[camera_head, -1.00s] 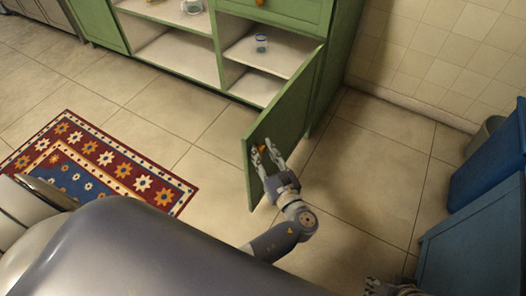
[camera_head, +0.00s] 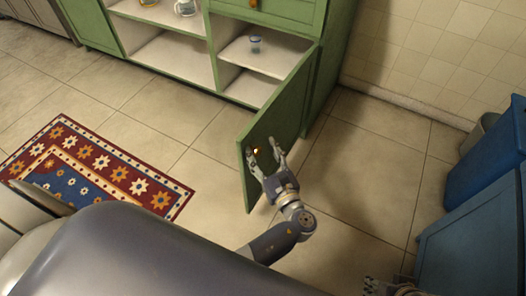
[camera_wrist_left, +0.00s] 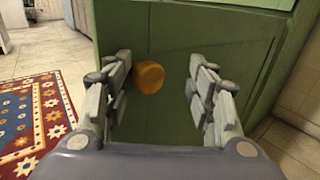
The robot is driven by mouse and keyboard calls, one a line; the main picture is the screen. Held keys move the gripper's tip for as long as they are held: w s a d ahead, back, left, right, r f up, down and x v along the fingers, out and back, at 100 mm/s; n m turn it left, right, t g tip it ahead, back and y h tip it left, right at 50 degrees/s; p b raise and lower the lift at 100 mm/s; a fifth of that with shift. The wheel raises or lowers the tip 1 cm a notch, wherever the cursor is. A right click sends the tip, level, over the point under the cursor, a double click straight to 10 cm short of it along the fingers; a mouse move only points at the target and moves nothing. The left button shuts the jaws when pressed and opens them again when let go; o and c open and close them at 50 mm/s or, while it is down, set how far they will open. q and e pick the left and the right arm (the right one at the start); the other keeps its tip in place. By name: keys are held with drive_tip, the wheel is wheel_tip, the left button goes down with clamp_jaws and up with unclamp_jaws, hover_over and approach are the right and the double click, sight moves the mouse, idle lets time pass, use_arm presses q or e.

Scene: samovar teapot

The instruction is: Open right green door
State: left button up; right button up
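The right green door (camera_head: 276,125) stands swung well out from the green cabinet (camera_head: 327,70). Its orange round knob (camera_head: 256,151) is on the face towards my left gripper. My left gripper (camera_head: 265,154) is at that face with its fingers apart.
The open cabinet shows pale shelves, with a small jar (camera_head: 255,44) and a glass mug (camera_head: 185,7) on them. A patterned rug (camera_head: 100,165) lies left of the door. Blue cabinets (camera_head: 480,235) and a grey bin (camera_head: 478,133) stand at the right. Tiled floor around the door is clear.

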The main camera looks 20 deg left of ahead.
use_arm(q)
wheel_tip(320, 180, up, 10)
idle(0.6)
idle(0.4)
